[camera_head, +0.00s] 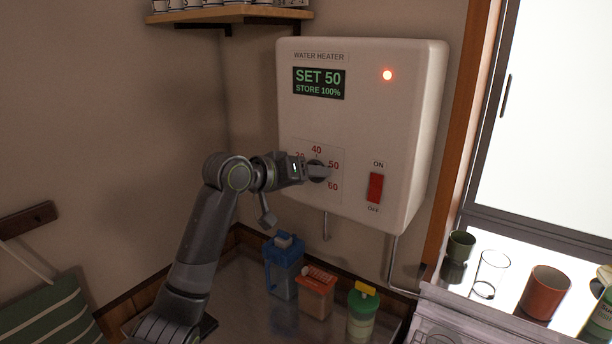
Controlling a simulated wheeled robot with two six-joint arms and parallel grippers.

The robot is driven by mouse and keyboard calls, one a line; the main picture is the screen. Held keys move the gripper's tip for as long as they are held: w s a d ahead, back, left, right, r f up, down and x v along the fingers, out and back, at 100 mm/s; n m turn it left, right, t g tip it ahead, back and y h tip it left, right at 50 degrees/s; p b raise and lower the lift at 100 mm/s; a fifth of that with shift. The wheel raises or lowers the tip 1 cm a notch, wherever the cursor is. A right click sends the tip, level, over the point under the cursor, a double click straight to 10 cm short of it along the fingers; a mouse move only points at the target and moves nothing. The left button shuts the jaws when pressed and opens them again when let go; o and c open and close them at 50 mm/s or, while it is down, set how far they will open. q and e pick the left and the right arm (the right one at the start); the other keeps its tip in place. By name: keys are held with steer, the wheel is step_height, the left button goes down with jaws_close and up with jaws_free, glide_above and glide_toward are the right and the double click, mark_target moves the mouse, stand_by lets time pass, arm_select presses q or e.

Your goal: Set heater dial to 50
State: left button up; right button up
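The white water heater (410,110) hangs on the wall, with a green display (319,84) reading SET 50 and STORE 100%. Its dial (318,172) is on the lower left of the front, with red marks around it, 40, 50 and 60 readable. My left gripper (308,171) is at the dial, and its fingers overlap the knob. I cannot tell whether they grip it or only touch it. The knob is partly hidden and seems to point right, near the 50. My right gripper is not in view.
A red ON/OFF switch (375,188) and a lit red lamp (387,75) are on the heater. Below stand a blue jug (283,268), an orange container (316,295) and a green bottle (361,316). Cups stand by the window at right. A wooden shelf (230,16) is above left.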

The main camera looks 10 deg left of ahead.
arm_select(q)
steer(key=shift+o, duration=0.6)
steer(key=shift+r, duration=0.1)
steer(key=b+v, duration=0.5)
steer(key=v, duration=1.2)
steer(key=shift+s, duration=0.2)
steer(key=shift+a, duration=0.15)
